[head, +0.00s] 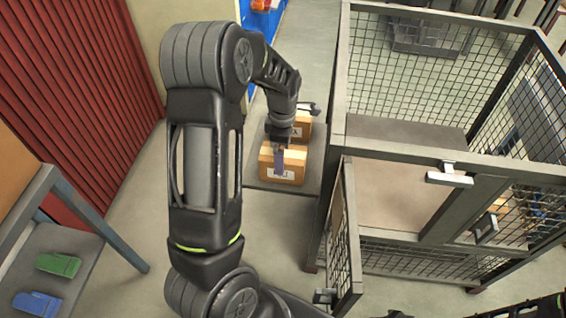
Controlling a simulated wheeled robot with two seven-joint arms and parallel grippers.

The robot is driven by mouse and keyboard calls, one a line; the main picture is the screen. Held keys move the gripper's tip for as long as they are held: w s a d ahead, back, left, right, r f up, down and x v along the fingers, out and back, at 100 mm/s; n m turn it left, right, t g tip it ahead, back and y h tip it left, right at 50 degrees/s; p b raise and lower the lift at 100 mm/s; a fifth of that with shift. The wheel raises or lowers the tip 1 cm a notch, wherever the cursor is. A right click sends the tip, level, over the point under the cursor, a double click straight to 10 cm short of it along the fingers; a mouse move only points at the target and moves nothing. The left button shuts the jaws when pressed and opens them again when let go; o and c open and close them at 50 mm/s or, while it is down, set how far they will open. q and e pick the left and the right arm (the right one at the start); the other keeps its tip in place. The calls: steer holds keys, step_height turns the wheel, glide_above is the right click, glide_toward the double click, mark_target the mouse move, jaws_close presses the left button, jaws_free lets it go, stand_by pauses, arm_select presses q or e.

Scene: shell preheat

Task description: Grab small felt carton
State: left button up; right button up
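Two small brown cartons stand on a low grey platform (313,183). The near carton (292,170) has a white label with dark marks, and the far carton (303,122) sits right behind it, also labelled. I cannot tell from the surfaces which one is the felt carton. My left arm reaches over from the lower middle, and its gripper (279,160) points down at the near carton. A bluish finger overlaps that carton's front and label. Whether the fingers touch it, or are open or shut, I cannot tell. My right gripper is not in view.
A wire-mesh cage (452,160) with an open mesh door (347,240) stands right of the platform. A grey shelf (75,245) at lower left holds a green item (58,264) and a blue item (37,303). A red corrugated wall (85,80) is at left.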

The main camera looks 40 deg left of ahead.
arm_select(q)
step_height(320, 180, down, 4)
steer(key=shift+f+p, duration=0.1)
steer(key=shift+p, duration=0.2)
stand_by(0.4)
steer(key=c, duration=1.7)
steer(key=shift+c, duration=0.2)
step_height(320, 180, up, 10)
steer(key=shift+r+b, duration=0.1)
steer(key=shift+b, duration=0.45)
